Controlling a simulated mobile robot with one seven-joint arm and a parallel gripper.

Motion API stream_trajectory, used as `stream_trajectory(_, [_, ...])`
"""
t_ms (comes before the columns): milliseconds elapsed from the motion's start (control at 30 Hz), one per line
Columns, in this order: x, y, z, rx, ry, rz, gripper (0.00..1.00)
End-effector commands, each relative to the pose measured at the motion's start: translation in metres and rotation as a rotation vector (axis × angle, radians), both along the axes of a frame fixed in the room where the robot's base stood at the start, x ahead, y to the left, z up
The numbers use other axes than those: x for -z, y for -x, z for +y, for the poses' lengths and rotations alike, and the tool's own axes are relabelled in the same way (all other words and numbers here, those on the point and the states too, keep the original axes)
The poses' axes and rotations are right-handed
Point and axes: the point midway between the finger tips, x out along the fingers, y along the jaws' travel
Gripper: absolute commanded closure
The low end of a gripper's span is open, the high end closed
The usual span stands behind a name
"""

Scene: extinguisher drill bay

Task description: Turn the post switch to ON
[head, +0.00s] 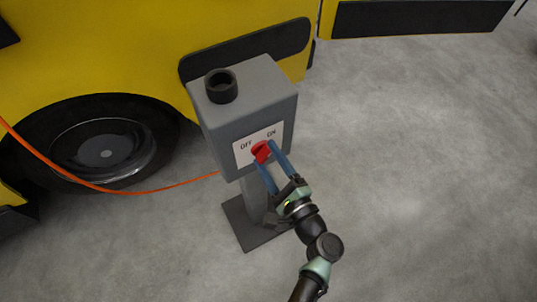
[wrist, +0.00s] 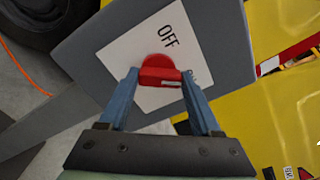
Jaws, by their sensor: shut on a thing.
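The post switch is a grey box (head: 243,103) on a post, with a white plate (head: 242,155) on its front. The plate reads OFF on the left and ON on the right in the head view. A round red knob (head: 261,150) with a raised grip bar sits below and between the words. My gripper (head: 265,152) has its blue fingers closed on the knob from both sides. The wrist view shows the knob (wrist: 160,65) held at the fingertips, with ON partly hidden behind a finger. I cannot tell exactly which word the knob points to.
A black round socket (head: 221,86) stands on top of the box. The post has a dark square base plate (head: 240,222). A yellow vehicle (head: 140,45) with a black wheel (head: 103,150) is close behind. An orange cable (head: 150,192) runs to the post. The floor at right is clear.

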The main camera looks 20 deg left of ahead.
Motion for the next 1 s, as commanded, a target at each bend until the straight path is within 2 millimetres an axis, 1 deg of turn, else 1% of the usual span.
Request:
stream_trajectory(100, [-0.0009, -0.0004, -0.0008, 0.002, -0.042, 0.056, 0.91])
stream_trajectory(333, [0.0001, -0.0004, -0.0011, 0.002, -0.098, 0.128, 0.91])
stream_trajectory(933, [0.001, -0.0002, -0.0012, 0.002, -0.122, 0.157, 0.91])
stream_trajectory(967, [0.001, -0.0002, -0.0012, 0.002, -0.122, 0.157, 0.31])
stream_trajectory(1000, [0.001, -0.0002, -0.0012, 0.002, -0.122, 0.157, 0.24])
